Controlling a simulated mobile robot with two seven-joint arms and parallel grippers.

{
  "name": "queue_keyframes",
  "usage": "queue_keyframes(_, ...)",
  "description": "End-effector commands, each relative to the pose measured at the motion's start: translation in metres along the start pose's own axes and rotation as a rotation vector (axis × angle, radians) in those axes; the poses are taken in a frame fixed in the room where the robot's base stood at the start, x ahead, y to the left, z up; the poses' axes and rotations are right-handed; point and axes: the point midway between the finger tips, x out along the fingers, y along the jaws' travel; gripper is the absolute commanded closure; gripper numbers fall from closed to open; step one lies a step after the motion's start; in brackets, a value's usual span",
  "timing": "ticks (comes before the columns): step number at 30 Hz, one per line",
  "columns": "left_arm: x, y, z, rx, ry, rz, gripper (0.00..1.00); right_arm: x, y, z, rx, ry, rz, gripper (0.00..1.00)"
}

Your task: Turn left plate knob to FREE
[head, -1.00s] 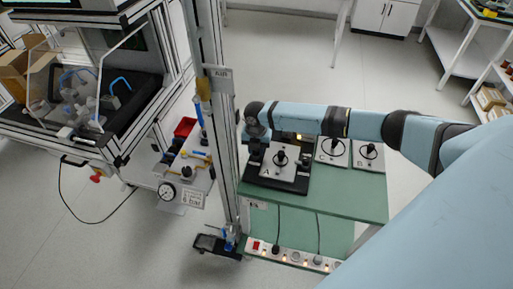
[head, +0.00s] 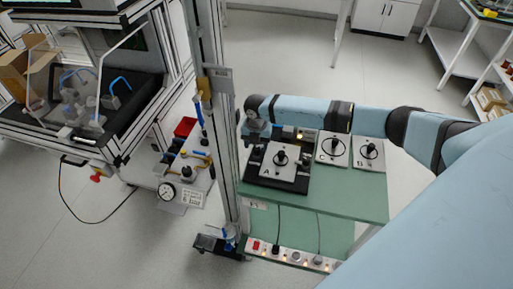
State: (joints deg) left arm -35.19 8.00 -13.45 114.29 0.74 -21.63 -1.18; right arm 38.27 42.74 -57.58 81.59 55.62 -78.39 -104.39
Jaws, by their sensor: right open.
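A light plate marked A (head: 270,171) sits in a black fixture at the left end of the green bench, with a dark knob (head: 281,157) on it. It is the leftmost of three knob plates. The knob's pointer direction and any FREE mark are too small to read. My right gripper (head: 254,138) hangs from the wrist at the bench's back left, up and left of the knob. It is open and appears apart from the knob. Its fingertips are small and hard to make out. My left gripper is not in view.
Plates C (head: 333,149) and B (head: 369,154) with dark knobs stand to the right on the green bench (head: 335,200). A metal post (head: 222,150) rises close left of my right gripper. A power strip (head: 295,257) runs along the front. The bench's front right is clear.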

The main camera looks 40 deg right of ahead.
Motion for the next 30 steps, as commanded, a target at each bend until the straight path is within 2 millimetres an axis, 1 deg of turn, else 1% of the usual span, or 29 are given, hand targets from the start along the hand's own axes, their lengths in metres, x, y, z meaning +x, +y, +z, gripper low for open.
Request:
queue_keyframes(1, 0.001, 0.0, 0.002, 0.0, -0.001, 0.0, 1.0, -0.011, 0.0, 0.001, 0.0, -0.003, 0.002, 0.45)
queue_keyframes(3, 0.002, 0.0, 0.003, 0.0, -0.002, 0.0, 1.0, -0.028, 0.0, 0.001, -0.002, -0.002, 0.003, 0.45)
queue_keyframes(9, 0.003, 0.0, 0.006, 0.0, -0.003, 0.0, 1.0, -0.073, 0.0, 0.0, -0.001, -0.001, 0.002, 0.45)
queue_keyframes(12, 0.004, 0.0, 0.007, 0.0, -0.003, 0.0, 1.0, -0.091, 0.0, 0.0, -0.001, -0.002, 0.002, 0.45)
queue_keyframes(15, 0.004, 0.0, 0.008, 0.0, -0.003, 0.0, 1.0, -0.102, 0.0, 0.0, -0.001, 0.0, 0.0, 0.45)
queue_keyframes(18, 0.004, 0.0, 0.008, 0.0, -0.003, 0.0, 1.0, -0.109, 0.0, -0.001, -0.001, 0.001, 0.0, 0.45)
queue_keyframes(21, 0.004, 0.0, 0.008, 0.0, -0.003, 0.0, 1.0, -0.112, 0.0, -0.001, -0.001, 0.001, -0.001, 0.45)
queue_keyframes(30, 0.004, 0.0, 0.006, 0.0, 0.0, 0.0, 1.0, -0.112, 0.0, -0.001, 0.0, 0.001, -0.001, 0.45)
